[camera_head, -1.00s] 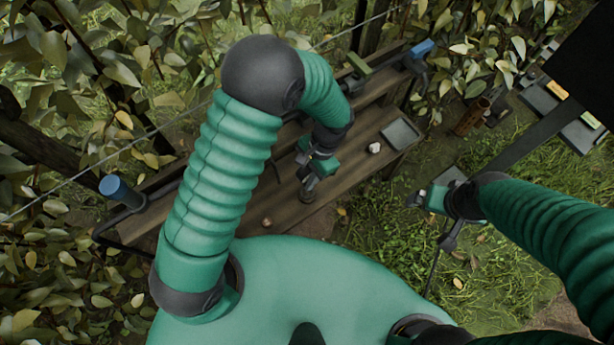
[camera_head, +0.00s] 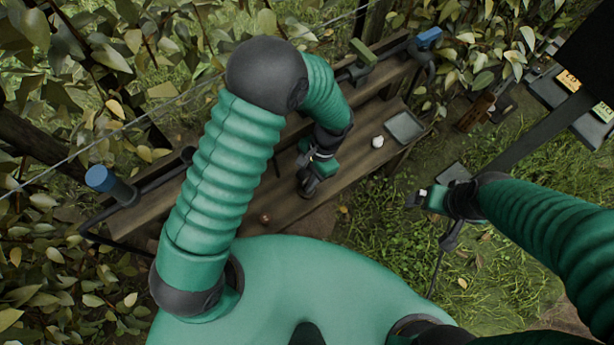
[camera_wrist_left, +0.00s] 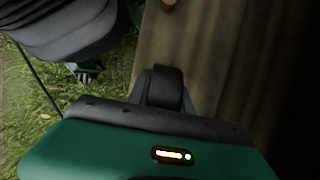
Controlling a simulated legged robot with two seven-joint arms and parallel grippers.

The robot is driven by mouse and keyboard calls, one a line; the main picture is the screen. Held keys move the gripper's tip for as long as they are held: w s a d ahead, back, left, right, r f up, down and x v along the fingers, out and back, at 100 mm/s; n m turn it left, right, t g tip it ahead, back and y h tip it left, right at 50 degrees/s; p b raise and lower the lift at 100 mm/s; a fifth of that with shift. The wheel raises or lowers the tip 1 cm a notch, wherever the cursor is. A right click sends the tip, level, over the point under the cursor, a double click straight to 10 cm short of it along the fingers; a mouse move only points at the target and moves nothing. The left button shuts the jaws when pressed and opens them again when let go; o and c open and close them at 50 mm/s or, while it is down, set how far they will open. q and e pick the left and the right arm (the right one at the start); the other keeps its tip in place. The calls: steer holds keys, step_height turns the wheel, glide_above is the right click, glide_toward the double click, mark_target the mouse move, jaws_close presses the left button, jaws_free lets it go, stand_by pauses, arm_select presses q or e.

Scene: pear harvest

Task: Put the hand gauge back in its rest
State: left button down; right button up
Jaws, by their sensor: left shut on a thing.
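My left gripper (camera_head: 307,187) hangs low over the brown wooden bench (camera_head: 335,185), with its fingers shut on a small dark thing. I take this to be the hand gauge, but it is mostly hidden by the fingers and too small to make out. In the left wrist view, my green gripper body fills the bottom and a dark piece (camera_wrist_left: 165,88) sticks out over the plank; I cannot tell whether it is finger or gauge. I cannot make out the gauge's rest. My right gripper (camera_head: 420,199) is over the grass, right of the bench, its jaws unclear.
A grey tray (camera_head: 404,127) and a pale lump (camera_head: 378,142) are on the bench's right end. A small reddish-brown ball (camera_head: 264,218) lies near its front left. Blue-ended handles (camera_head: 101,178) (camera_head: 429,38) and a green block (camera_head: 364,51) line the back. Leaves crowd behind.

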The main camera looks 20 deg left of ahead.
arm_select(q)
steer(key=shift+r+p, duration=0.1)
steer(key=shift+p, duration=0.3)
steer(key=shift+f, duration=0.65)
steer(key=shift+f+b, duration=0.4)
steer(key=shift+f, duration=0.2)
stand_by(0.4)
steer(key=c, duration=1.1)
jaws_free()
steer(key=shift+o, duration=0.2)
